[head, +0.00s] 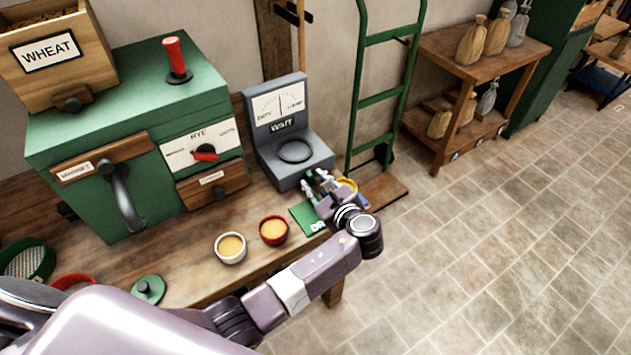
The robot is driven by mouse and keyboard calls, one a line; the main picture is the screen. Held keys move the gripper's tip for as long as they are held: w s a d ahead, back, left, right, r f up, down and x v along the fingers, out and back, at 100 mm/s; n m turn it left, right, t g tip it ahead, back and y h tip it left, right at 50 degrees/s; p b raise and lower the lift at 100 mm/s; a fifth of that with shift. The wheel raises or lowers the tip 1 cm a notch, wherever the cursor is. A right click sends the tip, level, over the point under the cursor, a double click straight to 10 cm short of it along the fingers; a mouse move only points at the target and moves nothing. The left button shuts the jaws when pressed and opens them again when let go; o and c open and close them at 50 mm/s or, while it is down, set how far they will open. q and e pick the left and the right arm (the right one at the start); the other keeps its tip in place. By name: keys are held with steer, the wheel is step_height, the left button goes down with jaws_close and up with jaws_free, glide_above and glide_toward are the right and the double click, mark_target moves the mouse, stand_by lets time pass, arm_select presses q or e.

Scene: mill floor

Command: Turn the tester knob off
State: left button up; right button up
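The tester (293,148) is a grey device on the wooden bench. It has a white dial panel (279,104) on its upright back, a "WAIT" label below that, and a dark round ring on its base. I cannot make out its knob; my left gripper covers part of the base's front right side. My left gripper (313,180) is at that front right corner, pointing at the tester. Its fingertips look apart, but whether something is between them is too small to tell. My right gripper is not in view.
A green mill (130,140) with a red-pointer "RYE" dial stands left of the tester. A white bowl (230,248), a red bowl (273,230) and a green card (308,219) lie in front. A green hand truck (384,96) stands right.

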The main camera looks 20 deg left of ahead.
arm_select(q)
steer(key=shift+c, duration=0.6)
jaws_close()
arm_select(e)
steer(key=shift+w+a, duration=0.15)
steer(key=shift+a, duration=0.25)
